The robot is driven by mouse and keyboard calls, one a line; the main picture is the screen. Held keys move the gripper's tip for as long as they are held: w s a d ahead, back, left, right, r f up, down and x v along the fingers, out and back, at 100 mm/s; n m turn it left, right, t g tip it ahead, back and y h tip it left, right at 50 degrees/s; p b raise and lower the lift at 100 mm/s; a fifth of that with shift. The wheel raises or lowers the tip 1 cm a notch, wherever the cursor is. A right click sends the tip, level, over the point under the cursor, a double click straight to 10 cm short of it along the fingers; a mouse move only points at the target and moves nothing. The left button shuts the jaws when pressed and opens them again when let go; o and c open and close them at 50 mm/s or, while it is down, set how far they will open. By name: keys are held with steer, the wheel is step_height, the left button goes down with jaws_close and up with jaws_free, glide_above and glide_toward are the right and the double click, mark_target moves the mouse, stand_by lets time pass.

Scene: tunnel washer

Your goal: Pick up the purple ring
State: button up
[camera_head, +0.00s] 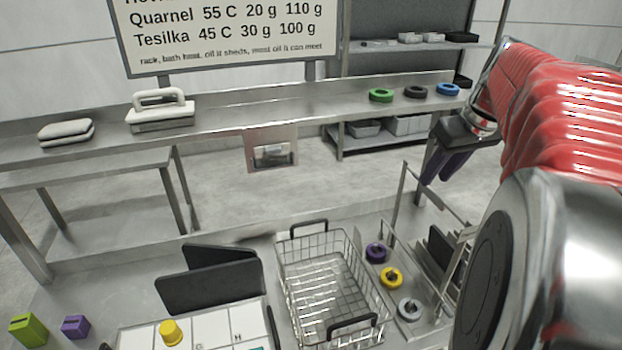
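The purple ring (376,253) sits around a short peg on the grey plate at the lower middle right, just right of the wire basket. It is the farthest of three rings in a row there. My gripper (438,181) hangs above and to the right of it in the picture, well apart from it, with its dark purplish fingers pointing down. The two fingertips show a small gap, and nothing is seen between them. My red arm covers the right side of the view.
A yellow ring (391,278) and a grey ring (410,309) are close in front of the purple one. The wire basket (291,267) with raised handles stands to the left. Metal rails and dark upright plates (441,248) stand right. Green, black and blue rings lie on the back shelf.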

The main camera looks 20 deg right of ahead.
mark_target(429, 198)
steer(key=d, duration=0.3)
steer(key=shift+s+d+r, duration=0.1)
steer(key=shift+s+d, duration=0.05)
steer(key=shift+s, duration=0.2)
steer(key=x, duration=0.8)
steer(key=shift+w+f, duration=0.15)
steer(key=shift+f, duration=0.15)
steer(key=shift+x, duration=2.55)
jaws_close()
